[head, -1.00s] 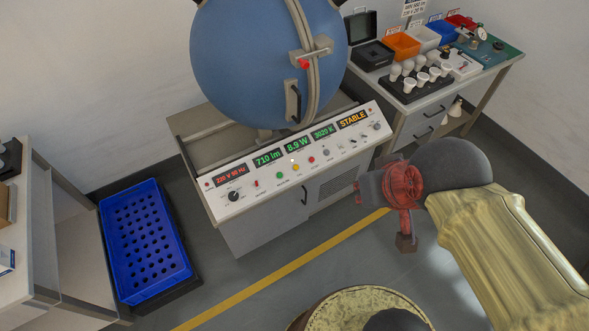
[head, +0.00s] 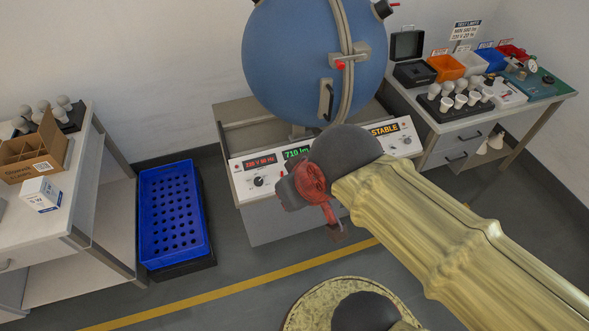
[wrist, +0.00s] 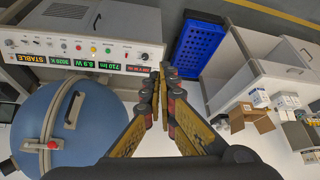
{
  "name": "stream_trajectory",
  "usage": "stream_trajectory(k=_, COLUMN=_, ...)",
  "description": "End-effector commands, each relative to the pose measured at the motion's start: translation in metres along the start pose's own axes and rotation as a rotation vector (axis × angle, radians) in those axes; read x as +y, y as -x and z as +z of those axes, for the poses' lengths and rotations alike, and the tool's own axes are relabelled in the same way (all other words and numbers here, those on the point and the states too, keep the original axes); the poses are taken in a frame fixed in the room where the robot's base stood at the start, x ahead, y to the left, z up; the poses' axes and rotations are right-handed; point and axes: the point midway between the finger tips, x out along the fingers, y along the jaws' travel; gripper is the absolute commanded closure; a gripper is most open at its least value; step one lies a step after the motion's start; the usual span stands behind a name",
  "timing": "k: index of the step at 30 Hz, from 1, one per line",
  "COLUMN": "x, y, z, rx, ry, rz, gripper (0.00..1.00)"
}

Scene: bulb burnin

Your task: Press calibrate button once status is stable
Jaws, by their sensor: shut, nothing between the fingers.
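The control panel (head: 249,182) under the blue sphere carries lit displays. Its status display (head: 384,129) reads STABLE, and it shows inverted in the wrist view (wrist: 39,84). The row of coloured buttons (wrist: 93,49) is visible in the wrist view, but their labels are too small to tell which is calibrate. In the head view my arm hides the middle of the panel and those buttons. My gripper (head: 287,193) appears in front of the panel's left half. In the wrist view its fingers (wrist: 165,72) are together and empty, overlapping the panel's knob end; contact cannot be told.
The blue sphere (head: 300,60) stands behind the panel. A blue perforated crate (head: 172,215) sits on the floor to the left. A side table (head: 108,215) with a carton (head: 35,150) is at far left. A bench (head: 550,98) with bins and bulbs is at right.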

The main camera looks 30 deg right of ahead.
Motion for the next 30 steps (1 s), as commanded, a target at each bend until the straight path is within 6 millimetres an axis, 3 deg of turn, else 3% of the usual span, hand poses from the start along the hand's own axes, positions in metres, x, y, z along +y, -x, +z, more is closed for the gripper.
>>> stream_trajectory(k=10, x=0.000, y=0.000, z=0.000, rx=0.001, ry=0.000, rz=0.001, gripper=1.00)
stream_trajectory(k=14, x=0.006, y=-0.012, z=-0.013, rx=0.015, ry=0.002, rz=0.012, gripper=1.00)
stream_trajectory(k=17, x=0.019, y=-0.038, z=-0.038, rx=0.049, ry=0.008, rz=0.037, gripper=1.00)
stream_trajectory(k=20, x=0.043, y=-0.076, z=-0.073, rx=0.102, ry=0.023, rz=0.076, gripper=1.00)
stream_trajectory(k=24, x=0.087, y=-0.139, z=-0.120, rx=0.184, ry=0.055, rz=0.142, gripper=1.00)
stream_trajectory(k=30, x=0.162, y=-0.235, z=-0.159, rx=0.297, ry=0.113, rz=0.244, gripper=1.00)
